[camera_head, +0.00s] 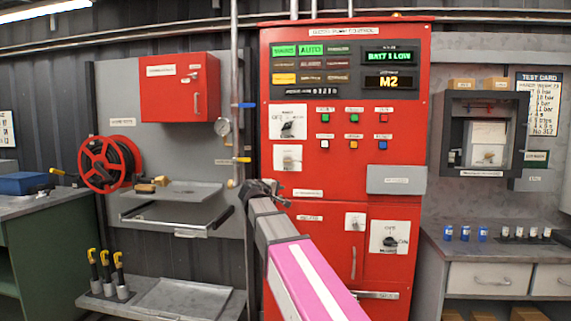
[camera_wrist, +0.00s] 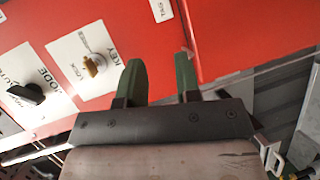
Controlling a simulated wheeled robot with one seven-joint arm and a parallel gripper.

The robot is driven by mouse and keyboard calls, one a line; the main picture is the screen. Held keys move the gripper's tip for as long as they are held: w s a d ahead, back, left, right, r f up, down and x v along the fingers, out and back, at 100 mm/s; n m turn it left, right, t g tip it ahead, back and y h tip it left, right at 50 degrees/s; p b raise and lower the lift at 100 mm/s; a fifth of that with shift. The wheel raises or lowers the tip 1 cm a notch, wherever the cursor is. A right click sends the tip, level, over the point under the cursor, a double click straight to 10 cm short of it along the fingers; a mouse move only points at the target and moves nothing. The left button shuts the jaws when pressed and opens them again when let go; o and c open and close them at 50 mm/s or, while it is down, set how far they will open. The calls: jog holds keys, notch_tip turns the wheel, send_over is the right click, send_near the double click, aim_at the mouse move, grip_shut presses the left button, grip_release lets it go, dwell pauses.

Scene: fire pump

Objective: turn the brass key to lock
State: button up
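The brass key (camera_wrist: 95,65) sits in a white plate (camera_wrist: 82,60) lettered KEY and LOCK on the red panel, left of my fingers in the wrist view. In the head view the small key plate (camera_head: 288,158) is below the plate with the black knob; the key's exact angle is too small to tell there. My gripper (camera_wrist: 160,78) is open and empty, its two dark green fingers apart. The key is outside the fingers. In the head view my gripper (camera_head: 268,190) is in front of the red cabinet, just below the key plate.
A black MODE knob (camera_wrist: 30,93) is beside the key plate. A grey box (camera_head: 396,180) juts from the cabinet at right. A grey tray shelf (camera_head: 180,212) is further left.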

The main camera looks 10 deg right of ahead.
jog(key=n+t+h, duration=0.1)
jog(key=t, duration=0.1)
send_near(287, 161)
jog(key=a, duration=0.1)
jog(key=shift+h, duration=0.3)
jog(key=x, duration=1)
jog(key=shift+s+f, duration=0.1)
jog(key=shift+f, duration=0.15)
grip_shut()
